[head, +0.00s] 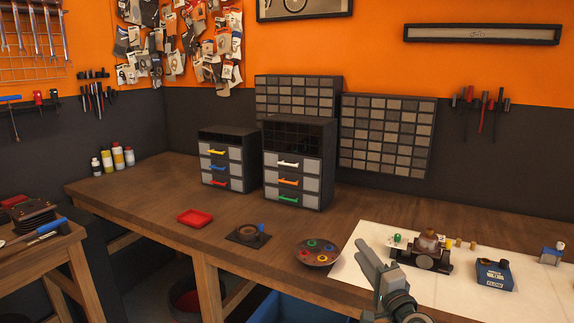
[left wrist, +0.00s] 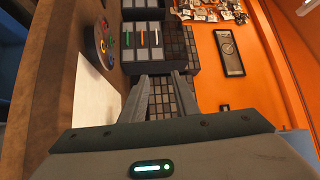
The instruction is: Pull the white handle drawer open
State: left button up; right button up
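The white handle (head: 289,163) is on the top drawer of the right-hand small drawer unit (head: 327,170), above an orange and a green handle. That drawer looks shut. In the left wrist view the white handle (left wrist: 156,38) appears turned sideways, beyond the fingertips. My left gripper (head: 377,250) is over the front of the bench, to the right of and nearer than the drawer unit, well apart from it. In the left wrist view its two fingers (left wrist: 162,77) stand apart with nothing between them. My right gripper is not in view.
A second drawer unit (head: 223,160) stands to the left. A red tray (head: 195,218), a dark fixture (head: 248,236) and a round dish with coloured rings (head: 317,252) lie in front. A blue box (head: 495,275) sits on the white mat at right. Wood before the units is clear.

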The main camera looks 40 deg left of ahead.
aim_at(300, 163)
jog(key=i+j, duration=0.15)
jog(key=j, duration=0.2)
jog(key=i+j, duration=0.15)
jog(key=j, duration=0.2)
jog(key=i+j, duration=0.1)
jog(key=j, duration=0.25)
jog(key=i+j, duration=0.15)
jog(key=j, duration=0.2)
jog(key=i+j, duration=0.15)
jog(key=j, duration=0.2)
